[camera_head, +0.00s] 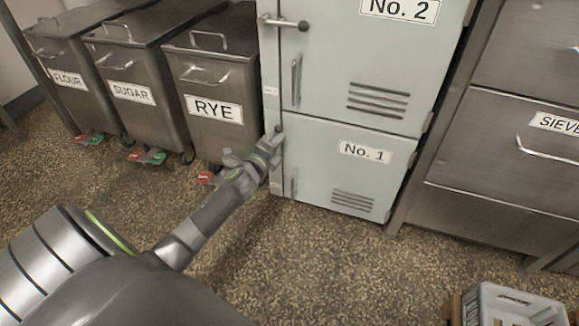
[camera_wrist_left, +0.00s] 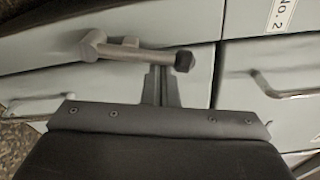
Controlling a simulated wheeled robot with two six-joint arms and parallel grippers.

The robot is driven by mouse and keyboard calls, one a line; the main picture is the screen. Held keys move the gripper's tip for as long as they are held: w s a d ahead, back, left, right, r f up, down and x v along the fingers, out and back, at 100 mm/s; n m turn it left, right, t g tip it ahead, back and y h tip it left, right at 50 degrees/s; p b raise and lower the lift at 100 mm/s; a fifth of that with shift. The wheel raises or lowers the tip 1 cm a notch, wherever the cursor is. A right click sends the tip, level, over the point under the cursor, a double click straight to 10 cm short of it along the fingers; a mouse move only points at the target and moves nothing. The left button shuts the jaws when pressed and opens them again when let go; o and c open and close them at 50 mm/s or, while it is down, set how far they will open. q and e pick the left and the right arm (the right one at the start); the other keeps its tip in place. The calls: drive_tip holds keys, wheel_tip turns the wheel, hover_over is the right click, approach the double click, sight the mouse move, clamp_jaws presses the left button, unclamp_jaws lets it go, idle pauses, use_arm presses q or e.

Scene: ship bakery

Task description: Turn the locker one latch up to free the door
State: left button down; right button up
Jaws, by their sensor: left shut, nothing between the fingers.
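The locker one door (camera_head: 335,165) is the lower pale green door, labelled No. 1, and it looks closed. My left gripper (camera_head: 272,139) is at its upper left corner and hides most of the latch area in the head view. In the left wrist view, a grey latch bar (camera_wrist_left: 140,52) with a dark end cap stretches across in front of the pale panels. My shut, empty left fingers (camera_wrist_left: 160,74) point at this bar, close to its dark end. I cannot tell whether they touch it. My right gripper is in neither view.
Locker two (camera_head: 340,60), with its own latch (camera_head: 283,23), is directly above. The rye bin (camera_head: 215,85) stands close on the left. A steel drawer cabinet (camera_head: 500,130) is on the right. A grey crate (camera_head: 510,305) sits at lower right.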

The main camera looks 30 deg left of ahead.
use_arm(q)
drive_tip(key=shift+s+a+r+n+b, duration=0.1)
drive_tip(key=shift+a+r+n+b, duration=0.15)
drive_tip(key=shift+a+n, duration=0.2)
drive_tip(key=shift+s+a+r+n+b, duration=0.1)
drive_tip(key=shift+a+n+b, duration=0.1)
drive_tip(key=shift+a+n, duration=0.25)
drive_tip(key=shift+a, duration=0.1)
